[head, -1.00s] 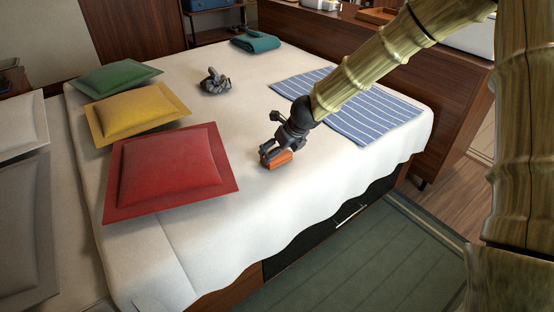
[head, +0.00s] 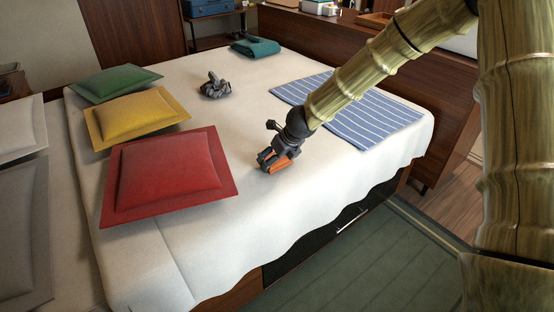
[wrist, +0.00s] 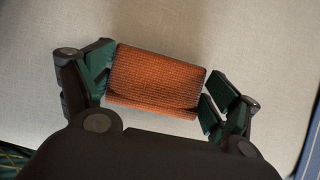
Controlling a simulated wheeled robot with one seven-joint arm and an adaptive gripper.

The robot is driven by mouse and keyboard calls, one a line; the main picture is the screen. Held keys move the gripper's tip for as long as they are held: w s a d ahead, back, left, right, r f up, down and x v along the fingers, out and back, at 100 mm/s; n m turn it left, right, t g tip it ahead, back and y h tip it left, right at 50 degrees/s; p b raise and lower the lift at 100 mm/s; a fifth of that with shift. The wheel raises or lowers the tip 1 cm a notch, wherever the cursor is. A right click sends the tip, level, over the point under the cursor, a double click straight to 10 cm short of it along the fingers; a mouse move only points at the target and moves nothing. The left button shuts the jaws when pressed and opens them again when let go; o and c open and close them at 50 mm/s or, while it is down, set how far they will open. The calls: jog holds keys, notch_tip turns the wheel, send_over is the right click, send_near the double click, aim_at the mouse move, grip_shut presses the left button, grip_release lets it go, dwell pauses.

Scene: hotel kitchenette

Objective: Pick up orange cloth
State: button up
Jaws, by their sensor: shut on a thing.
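The orange cloth (head: 278,165) is a small folded block at my gripper, over the white bed cover near the bed's front right side. In the wrist view the cloth (wrist: 157,80) lies between the two green-padded fingers of my gripper (wrist: 158,92). The left finger touches its left edge and the right finger is at its lower right edge. In the head view my gripper (head: 274,160) is shut on the cloth and partly hides it. I cannot tell whether the cloth is clear of the bed cover.
A red pillow (head: 170,172), a yellow pillow (head: 135,114) and a green pillow (head: 115,82) lie to the left.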

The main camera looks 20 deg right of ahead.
jog(key=shift+s+r+p, duration=0.1)
jog(key=shift+r+p, duration=1.1)
jog(key=shift+r, duration=0.65)
jog(key=s+d+r+b, duration=0.1)
jog(key=s, duration=1.4)
jog(key=shift+s+d, duration=0.15)
jog(key=shift+s, duration=0.2)
jog(key=shift+r, duration=0.1)
